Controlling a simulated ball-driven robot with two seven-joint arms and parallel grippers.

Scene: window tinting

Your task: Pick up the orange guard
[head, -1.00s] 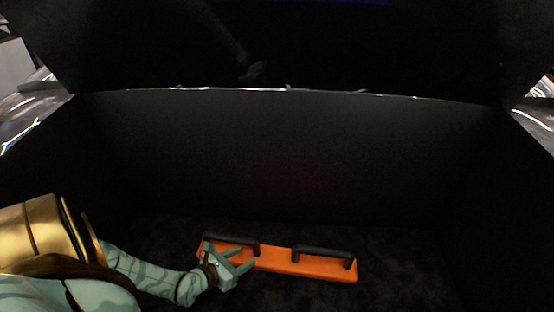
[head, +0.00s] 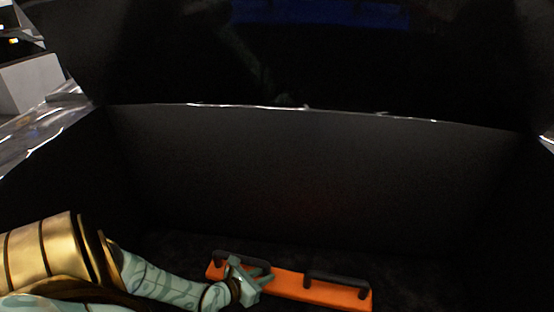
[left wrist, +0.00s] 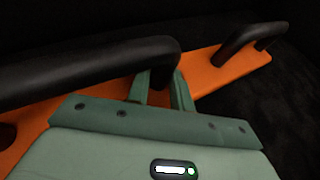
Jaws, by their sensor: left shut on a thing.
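The orange guard (head: 318,291) is a flat orange bar with two black handles, low in the head view on the dark floor of a box-like space. My left gripper (head: 252,279) is at the guard's left handle (head: 240,262). In the left wrist view the gripper fingers (left wrist: 160,90) are shut on the end of the black handle (left wrist: 100,66), with the orange bar (left wrist: 225,72) behind and below them. My right gripper is not in view.
Dark walls enclose the space on the left, right and back (head: 320,170). A shiny rim (head: 55,125) runs along the left edge. Dark floor lies to the right of the guard.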

